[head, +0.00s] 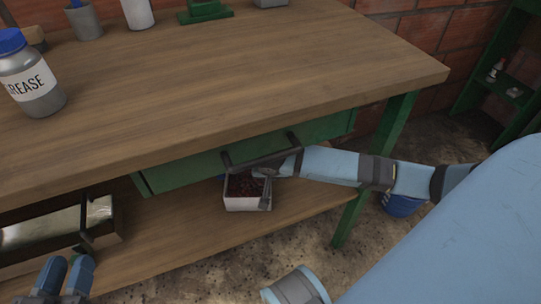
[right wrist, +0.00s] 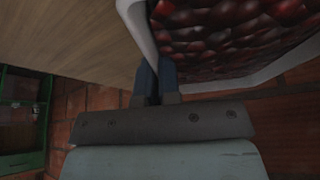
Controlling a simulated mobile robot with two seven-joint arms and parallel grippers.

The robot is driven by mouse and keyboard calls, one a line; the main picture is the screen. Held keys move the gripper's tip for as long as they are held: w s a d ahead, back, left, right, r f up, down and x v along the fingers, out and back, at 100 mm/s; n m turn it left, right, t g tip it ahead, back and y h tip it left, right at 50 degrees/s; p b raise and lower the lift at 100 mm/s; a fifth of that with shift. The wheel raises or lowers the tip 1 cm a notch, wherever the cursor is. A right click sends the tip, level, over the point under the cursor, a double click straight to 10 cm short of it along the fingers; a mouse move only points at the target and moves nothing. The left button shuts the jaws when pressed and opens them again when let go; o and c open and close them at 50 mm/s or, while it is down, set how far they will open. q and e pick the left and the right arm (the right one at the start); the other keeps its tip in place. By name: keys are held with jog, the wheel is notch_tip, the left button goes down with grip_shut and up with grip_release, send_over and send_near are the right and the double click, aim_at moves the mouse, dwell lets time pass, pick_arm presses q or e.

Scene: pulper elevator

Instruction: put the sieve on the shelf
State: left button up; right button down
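A wooden-framed box with a pale, shiny inside (head: 103,216) sits at the lower left under the workbench, cut off by the frame edge. It may be the sieve; I cannot tell for sure. My right gripper (head: 268,180) is under the drawer handle at a white box (head: 247,204) of dark red fruit. In the right wrist view its fingers (right wrist: 157,85) are close together on the box's white wall (right wrist: 138,28). My left gripper (head: 66,274) is at the lower left, in front of the wooden-framed box, its fingers near each other.
The bench top (head: 230,70) overhangs the lower shelf. A green drawer (head: 190,170) with a dark handle (head: 262,160) sits above the white box. A grease bottle (head: 32,85) stands on the bench. A blue container (head: 402,205) is beyond the green leg (head: 355,205).

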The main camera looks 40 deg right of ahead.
jog(key=c, duration=1.3)
grip_release()
pick_arm(q)
jog(key=shift+w+r, duration=0.15)
jog(key=shift+r, duration=0.1)
pick_arm(e)
jog(key=shift+r, duration=0.15)
jog(key=shift+a+r, duration=0.1)
jog(key=shift+r, duration=0.25)
jog(key=shift+p+v, duration=1.1)
jog(key=shift+p, duration=0.1)
pick_arm(q)
jog(key=shift+s+d+f+n+g+p, duration=0.15)
jog(key=shift+s+d+n+g+p, duration=0.15)
jog(key=shift+s+n, duration=0.25)
jog(key=shift+s+d+f+n+g+p, duration=0.15)
jog(key=shift+s+d+n+g, duration=0.15)
jog(key=shift+s+n, duration=0.2)
pick_arm(e)
jog(key=s+a, duration=0.2)
jog(key=s, duration=0.1)
jog(key=s+a, duration=0.2)
jog(key=s, duration=0.1)
jog(key=s+a, duration=0.2)
jog(key=s, duration=0.1)
jog(key=shift+s+a+f, duration=0.25)
jog(key=shift+a+f, duration=0.05)
